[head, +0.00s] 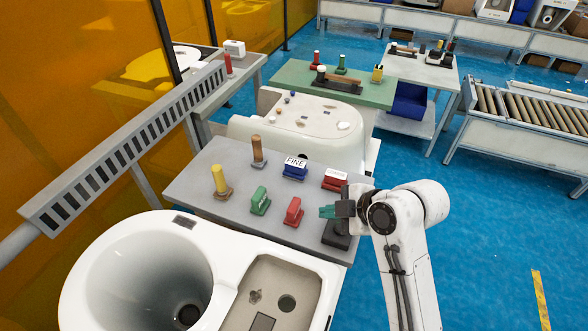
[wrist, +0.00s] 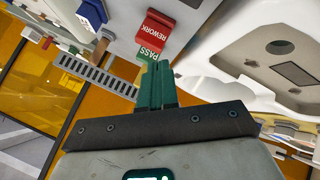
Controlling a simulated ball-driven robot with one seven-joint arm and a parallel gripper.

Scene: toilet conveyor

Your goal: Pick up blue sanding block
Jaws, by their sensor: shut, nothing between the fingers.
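The blue sanding block (head: 294,171), with a white top marked FINE, sits upright on the grey table in the head view, toward its back. A blue object that looks like it shows at the upper left of the wrist view (wrist: 92,13). My gripper (head: 326,211) is at the table's right side, to the right of and nearer than the blue block, clear of it. Its green fingers are together and empty; they also show in the wrist view (wrist: 157,70).
On the grey table (head: 228,165) stand a red-and-white block (head: 335,180), a red stamp (head: 293,211), a green stamp (head: 260,200), a yellow-handled tool (head: 220,181) and a brown-handled tool (head: 258,152). A white toilet (head: 95,250) is in front. Blue floor lies open at right.

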